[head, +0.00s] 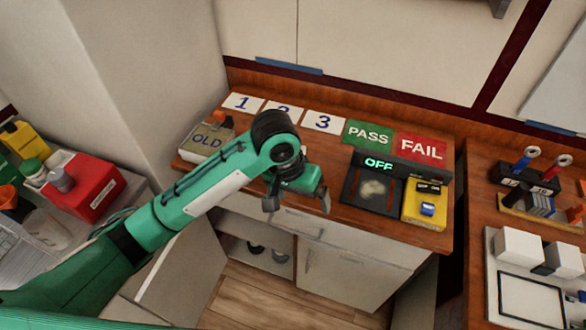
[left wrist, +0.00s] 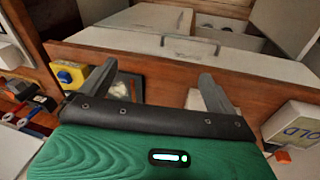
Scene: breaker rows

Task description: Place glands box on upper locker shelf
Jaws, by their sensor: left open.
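I cannot tell for sure which box is the glands box. A red box (head: 88,187) with a white label, too small to read, stands on the left side surface. An open locker (head: 232,248) sits under the wooden bench, its door swung out to the left. A shelf shows inside it, with dark round items on it. My left gripper (head: 298,200) is open and empty in front of the bench's front edge, above the locker. In the left wrist view its two fingers (left wrist: 158,75) are spread with nothing between them.
The bench holds an "OLD" box (head: 207,138), number cards, a green PASS card (head: 368,135), a red FAIL card (head: 422,148), a black "OFF" device (head: 372,188) and a yellow box (head: 425,207). White boxes (head: 518,246) stand at right. The open door (head: 180,268) juts out at left.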

